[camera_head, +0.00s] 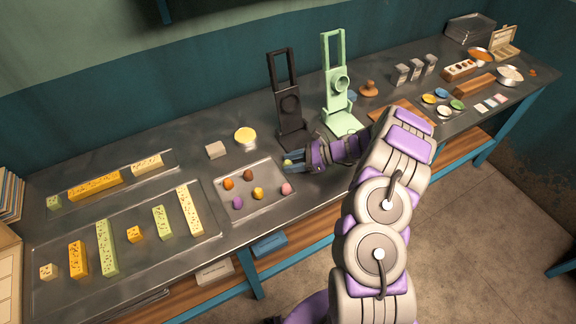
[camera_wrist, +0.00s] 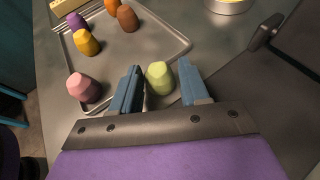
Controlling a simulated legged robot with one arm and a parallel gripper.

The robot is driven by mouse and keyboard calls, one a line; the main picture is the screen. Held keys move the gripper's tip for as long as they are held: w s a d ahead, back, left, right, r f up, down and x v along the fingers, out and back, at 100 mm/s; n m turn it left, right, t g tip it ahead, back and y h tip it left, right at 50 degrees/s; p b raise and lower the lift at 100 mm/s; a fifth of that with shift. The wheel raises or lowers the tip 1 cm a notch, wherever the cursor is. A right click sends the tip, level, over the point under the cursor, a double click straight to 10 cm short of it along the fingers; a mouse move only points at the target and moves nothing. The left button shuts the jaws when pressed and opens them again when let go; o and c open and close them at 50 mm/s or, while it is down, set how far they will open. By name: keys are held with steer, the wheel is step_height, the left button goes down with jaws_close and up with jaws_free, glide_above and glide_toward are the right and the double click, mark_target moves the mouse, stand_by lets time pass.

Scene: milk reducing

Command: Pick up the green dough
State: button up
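The green dough (camera_wrist: 160,78) is a small rounded lump on the tray's edge area in the wrist view. The two blue fingers of my gripper (camera_wrist: 159,68) stand on either side of it, with narrow gaps between finger and dough. My gripper is open around the dough, which looks not gripped. In the head view, my gripper (camera_head: 289,166) reaches the right part of the metal tray (camera_head: 262,209), and a bit of the green dough (camera_head: 287,162) shows at its fingertips. The rest of the dough is hidden there by the fingers.
Pink (camera_head: 286,188), yellow (camera_head: 258,193), purple (camera_head: 238,202), orange (camera_head: 228,184) and brown (camera_head: 248,174) doughs sit on the tray. A black press (camera_head: 291,105) and a green press (camera_head: 337,90) stand behind my gripper. A yellow-topped tin (camera_head: 245,136) is behind the tray.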

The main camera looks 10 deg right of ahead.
steer(key=shift+d, duration=0.15)
steer(key=c, duration=0.7)
